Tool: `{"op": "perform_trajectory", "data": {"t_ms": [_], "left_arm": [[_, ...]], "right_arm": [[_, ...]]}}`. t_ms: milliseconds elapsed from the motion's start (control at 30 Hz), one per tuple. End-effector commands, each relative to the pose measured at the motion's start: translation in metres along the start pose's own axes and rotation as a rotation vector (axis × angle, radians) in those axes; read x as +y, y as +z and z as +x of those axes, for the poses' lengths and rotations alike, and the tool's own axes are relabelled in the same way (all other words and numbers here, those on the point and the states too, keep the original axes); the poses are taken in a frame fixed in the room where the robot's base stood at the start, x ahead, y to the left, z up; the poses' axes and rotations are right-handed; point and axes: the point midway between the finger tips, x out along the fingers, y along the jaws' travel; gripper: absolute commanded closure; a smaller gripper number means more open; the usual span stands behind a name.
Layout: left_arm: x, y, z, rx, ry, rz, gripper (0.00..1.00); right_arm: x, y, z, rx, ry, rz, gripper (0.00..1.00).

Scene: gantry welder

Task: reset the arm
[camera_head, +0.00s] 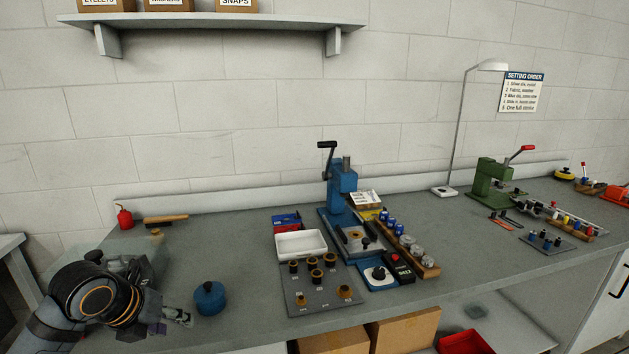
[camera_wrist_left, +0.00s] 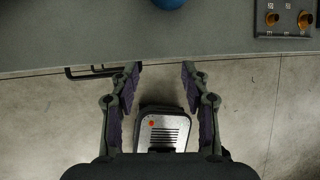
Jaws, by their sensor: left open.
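My left arm comes in from the lower left of the head view. Its gripper (camera_head: 176,318) is at the front edge of the bench, just left of a round blue pot (camera_head: 209,298). In the left wrist view the left gripper (camera_wrist_left: 160,85) has its two fingers spread wide with nothing between them. The fingertips point at the bench's front edge, with the floor behind them. The blue pot's lower rim (camera_wrist_left: 169,3) shows at the top of that view, apart from the fingers. My right gripper is in neither view.
A grey plate with brass dies (camera_head: 322,289), a white tray (camera_head: 300,243) and a blue lever press (camera_head: 342,185) stand mid-bench. A green press (camera_head: 488,180) stands farther right. A grey box with slots (camera_wrist_left: 164,130) shows below the bench edge. The bench's left-middle is mostly clear.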

Motion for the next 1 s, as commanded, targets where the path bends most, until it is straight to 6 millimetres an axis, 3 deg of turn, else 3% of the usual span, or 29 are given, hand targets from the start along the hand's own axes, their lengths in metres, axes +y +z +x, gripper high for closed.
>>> {"op": "perform_trajectory", "data": {"t_ms": [267, 400, 500, 700, 967, 1000], "left_arm": [[-0.005, -0.073, 0.057, 0.029, 0.035, -0.669, 0.53], [-0.003, -0.132, 0.084, 0.016, 0.087, -1.249, 0.53], [0.002, -0.169, 0.092, -0.023, 0.128, -1.64, 0.53], [0.015, -0.22, 0.094, -0.133, 0.194, -2.215, 0.53], [0.035, -0.27, 0.084, -0.334, 0.246, -2.771, 0.53], [0.04, -0.269, 0.1, -0.334, 0.255, -2.76, 0.53]], "right_arm": [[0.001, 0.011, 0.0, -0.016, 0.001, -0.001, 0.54], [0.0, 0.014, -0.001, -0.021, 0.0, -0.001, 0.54], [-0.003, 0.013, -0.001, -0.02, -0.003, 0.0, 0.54], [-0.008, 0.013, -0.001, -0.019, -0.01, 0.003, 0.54], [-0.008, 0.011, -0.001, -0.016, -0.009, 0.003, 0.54], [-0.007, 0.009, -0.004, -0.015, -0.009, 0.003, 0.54]]}}
